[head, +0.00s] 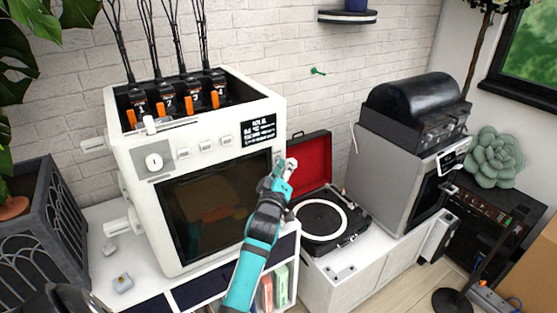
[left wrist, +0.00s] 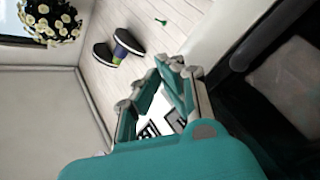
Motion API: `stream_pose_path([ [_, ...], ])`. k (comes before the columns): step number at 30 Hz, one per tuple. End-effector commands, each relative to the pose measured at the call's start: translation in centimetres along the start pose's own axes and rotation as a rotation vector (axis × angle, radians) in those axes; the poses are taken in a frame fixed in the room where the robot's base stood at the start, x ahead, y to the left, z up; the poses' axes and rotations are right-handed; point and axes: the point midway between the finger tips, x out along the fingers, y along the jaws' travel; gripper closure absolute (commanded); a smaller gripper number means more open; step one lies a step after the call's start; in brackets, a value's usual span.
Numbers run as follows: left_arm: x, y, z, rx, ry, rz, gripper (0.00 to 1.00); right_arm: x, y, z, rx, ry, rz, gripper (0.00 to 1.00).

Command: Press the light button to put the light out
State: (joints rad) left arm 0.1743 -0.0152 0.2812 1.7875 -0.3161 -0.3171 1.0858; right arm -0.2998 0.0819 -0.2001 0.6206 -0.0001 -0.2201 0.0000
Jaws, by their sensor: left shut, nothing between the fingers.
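A white 3D printer (head: 130,200) stands on the white cabinet at left. Its front has a round knob (head: 154,162), a row of small white buttons (head: 205,145) and a black label panel (head: 259,130). I cannot tell which button is the light button. The printer's window (head: 216,203) is dark brown, and no bright light shows behind it. My left gripper (head: 289,166) is shut and empty, in front of the printer's right edge. My right gripper is out of view.
An open record player (head: 320,218) with a red-lined lid stands to the right of the printer. A grey machine (head: 391,178) with a black hood is further right. Several filament holders top the printer. A small green peg (head: 317,71) is on the brick wall.

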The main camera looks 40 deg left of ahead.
Motion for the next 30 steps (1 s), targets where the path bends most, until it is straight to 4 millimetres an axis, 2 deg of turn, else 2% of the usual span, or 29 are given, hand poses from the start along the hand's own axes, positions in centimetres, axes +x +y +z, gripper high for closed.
stream_pose_path([
  [16, -0.9, 0.7, 0.7, -0.002, -0.001, 0.000, 1.00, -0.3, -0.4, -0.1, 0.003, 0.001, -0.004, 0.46],
  [30, -4.2, 3.0, 3.1, -0.003, -0.002, -0.001, 1.00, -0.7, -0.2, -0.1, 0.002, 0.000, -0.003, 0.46],
])
